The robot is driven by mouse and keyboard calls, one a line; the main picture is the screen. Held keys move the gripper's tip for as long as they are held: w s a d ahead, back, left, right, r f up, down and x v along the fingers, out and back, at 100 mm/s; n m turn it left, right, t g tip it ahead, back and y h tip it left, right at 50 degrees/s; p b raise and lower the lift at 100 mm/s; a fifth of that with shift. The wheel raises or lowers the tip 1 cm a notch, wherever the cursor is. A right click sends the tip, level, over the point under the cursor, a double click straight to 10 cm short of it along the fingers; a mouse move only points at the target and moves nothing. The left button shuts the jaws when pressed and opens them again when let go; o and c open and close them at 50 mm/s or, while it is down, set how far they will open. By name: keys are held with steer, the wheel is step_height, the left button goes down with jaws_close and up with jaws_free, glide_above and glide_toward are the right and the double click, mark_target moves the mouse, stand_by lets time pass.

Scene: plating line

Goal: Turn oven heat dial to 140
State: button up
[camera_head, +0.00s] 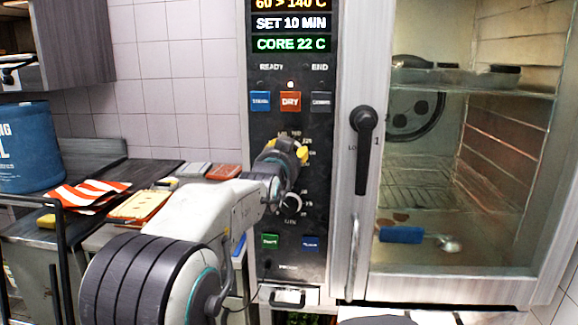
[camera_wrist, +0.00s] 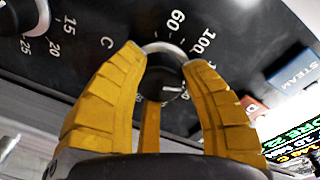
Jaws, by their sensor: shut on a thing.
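The oven heat dial (camera_wrist: 168,82) is a dark round knob with a light rim, on the black control panel. The marks 60 and 100 and a letter C show around it in the wrist view. My gripper (camera_wrist: 163,62) has yellow fingers, shut on the dial from both sides. In the head view my gripper (camera_head: 297,150) is against the panel, and hides most of the dial. The display (camera_head: 290,24) reads "60 > 140 C", "SET 10 MIN" and "CORE 22 C". The dial's pointer is hard to read.
A second dial (camera_head: 291,203) sits just below; it also shows in the wrist view (camera_wrist: 24,16). Coloured buttons (camera_head: 290,101) are above. The oven door handle (camera_head: 364,150) is close on the right. A counter with a striped cloth (camera_head: 88,193) and blue tub (camera_head: 24,148) is left.

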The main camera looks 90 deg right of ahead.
steer(key=shift+r, duration=0.4)
steer(key=o, duration=1.2)
steer(key=shift+d+f, duration=0.1)
steer(key=shift+f, duration=0.15)
steer(key=shift+o, duration=0.2)
steer(key=v, duration=1.2)
